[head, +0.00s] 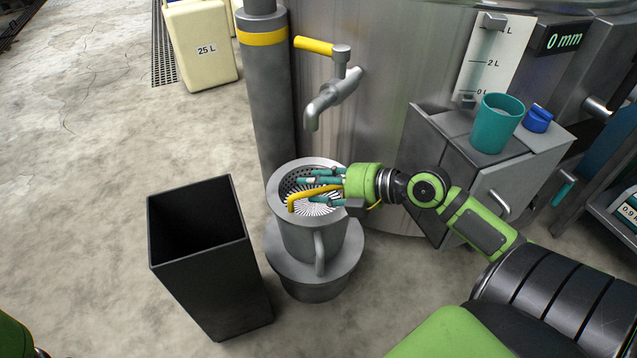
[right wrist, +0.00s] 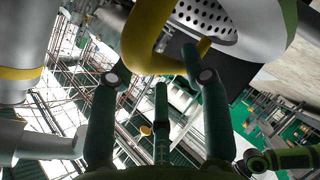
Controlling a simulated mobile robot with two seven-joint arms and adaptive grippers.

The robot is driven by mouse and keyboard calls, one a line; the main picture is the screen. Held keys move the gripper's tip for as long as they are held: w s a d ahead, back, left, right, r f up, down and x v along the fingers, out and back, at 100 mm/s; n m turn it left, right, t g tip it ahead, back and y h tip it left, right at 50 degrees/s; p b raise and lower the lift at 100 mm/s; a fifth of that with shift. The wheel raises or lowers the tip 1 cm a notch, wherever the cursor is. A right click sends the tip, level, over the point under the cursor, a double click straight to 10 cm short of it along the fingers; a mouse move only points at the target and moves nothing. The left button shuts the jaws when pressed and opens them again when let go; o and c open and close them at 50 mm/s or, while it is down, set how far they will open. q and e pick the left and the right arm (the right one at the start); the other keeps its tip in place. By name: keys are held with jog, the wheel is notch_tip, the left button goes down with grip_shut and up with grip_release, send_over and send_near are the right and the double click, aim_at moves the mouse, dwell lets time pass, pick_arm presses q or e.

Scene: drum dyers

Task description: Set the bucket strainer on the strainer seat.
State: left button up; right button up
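The bucket strainer (head: 313,238) is a grey metal cylinder with a side handle, a perforated inner wall and a pale slotted disc inside. It stands upright below the tap, over a wider round grey base (head: 345,262) that looks like the strainer seat; their contact is hidden. A yellow bar (head: 293,201) crosses the strainer's mouth and shows close in the right wrist view (right wrist: 138,50). My right gripper (head: 322,188) is over the mouth, teal fingers spread around the bar. In the right wrist view, the fingers (right wrist: 160,75) stand apart. My left gripper is out of view.
A tall open black bin (head: 210,260) stands left of the base. A grey post (head: 270,110) and a steel tank with a tap (head: 330,95) are behind. A teal cup (head: 497,125) and blue object (head: 537,119) sit on a metal box at right.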

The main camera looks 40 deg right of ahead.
jog(key=shift+s+d+r, duration=0.15)
jog(key=shift+s+d, duration=0.2)
jog(key=shift+s, duration=0.2)
jog(key=v, duration=1)
jog(key=shift+s+r, duration=0.25)
jog(key=shift+s, duration=0.05)
jog(key=shift+d, duration=0.1)
